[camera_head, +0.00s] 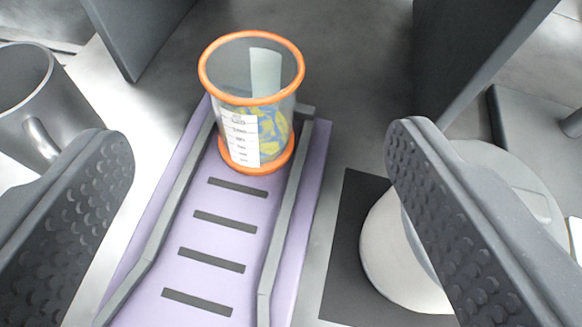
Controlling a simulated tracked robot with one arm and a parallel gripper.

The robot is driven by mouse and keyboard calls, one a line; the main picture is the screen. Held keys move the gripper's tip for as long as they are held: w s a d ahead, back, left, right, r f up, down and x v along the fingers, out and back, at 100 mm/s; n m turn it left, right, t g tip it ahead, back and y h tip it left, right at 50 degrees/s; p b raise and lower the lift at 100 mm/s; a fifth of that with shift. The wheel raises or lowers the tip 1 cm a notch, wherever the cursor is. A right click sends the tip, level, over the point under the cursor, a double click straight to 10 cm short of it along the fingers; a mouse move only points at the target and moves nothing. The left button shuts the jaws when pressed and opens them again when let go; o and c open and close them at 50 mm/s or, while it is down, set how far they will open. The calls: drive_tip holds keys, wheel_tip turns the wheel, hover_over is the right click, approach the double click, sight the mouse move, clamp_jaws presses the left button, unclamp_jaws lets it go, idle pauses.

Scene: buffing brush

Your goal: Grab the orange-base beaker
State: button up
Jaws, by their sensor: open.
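The orange-base beaker (232,134) stands upright at the far end of a purple track, in the upper middle of the view. It is clear, with an orange rim, an orange base, a white label with writing and a blue and yellow pattern inside or behind the wall. My gripper (262,150) is open, with one dark, dimpled finger on each side of the view. The beaker shows between the fingers, beyond the tips, and neither finger appears to touch it.
The purple track (225,275) has grey side rails and dark crossbars. A grey metal mug (60,110) stands at the left. A round white object (385,255) on a dark mat (340,270) lies at the right, partly behind the finger. Dark panels (150,35) stand behind.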

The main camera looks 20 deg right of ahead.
drive_tip(key=s, duration=0.1)
drive_tip(key=p, duration=0.1)
approach(253, 55)
drive_tip(key=w+d, duration=0.2)
drive_tip(key=shift+w+f+p, duration=0.1)
drive_tip(key=shift+w+f, duration=0.5)
drive_tip(key=shift+w, duration=0.25)
drive_tip(key=shift+w+f+p, duration=0.1)
drive_tip(key=shift+w+f, duration=0.5)
drive_tip(key=shift+w, duration=0.25)
drive_tip(key=shift+w+f+p, duration=0.1)
drive_tip(key=shift+w+f, duration=0.5)
drive_tip(key=shift+w, duration=0.25)
drive_tip(key=shift+w+d, duration=0.1)
drive_tip(key=shift+w, duration=0.15)
drive_tip(key=c, duration=1.5)
